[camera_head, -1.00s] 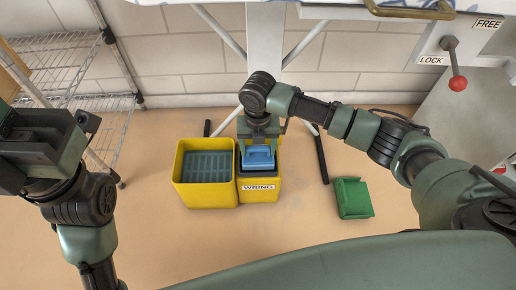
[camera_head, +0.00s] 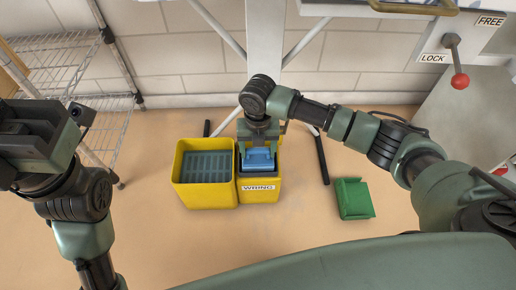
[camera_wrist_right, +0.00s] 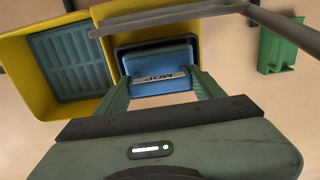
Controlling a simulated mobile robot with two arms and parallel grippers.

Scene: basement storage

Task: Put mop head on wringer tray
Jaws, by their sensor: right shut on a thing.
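The blue mop head (camera_head: 259,160) is at the right-hand compartment of a yellow bucket (camera_head: 207,198), above the front label "WRING". It also shows in the right wrist view (camera_wrist_right: 160,66), with a "MOP" label across it. My right gripper (camera_head: 258,143) reaches down from above and is shut on the mop head, a finger at each side. A blue-grey slotted tray (camera_head: 208,166) sits in the left-hand compartment. A dark rim shows around the mop head; what lies under it is hidden. My left gripper (camera_head: 40,130) is raised at the left, away from the bucket; its jaws are unclear.
A green box-like object (camera_head: 353,198) lies on the floor to the right of the bucket. A wire shelf (camera_head: 75,70) stands at the left. A red-knobbed lever (camera_head: 456,65) marked LOCK and FREE is at the upper right. The floor in front is clear.

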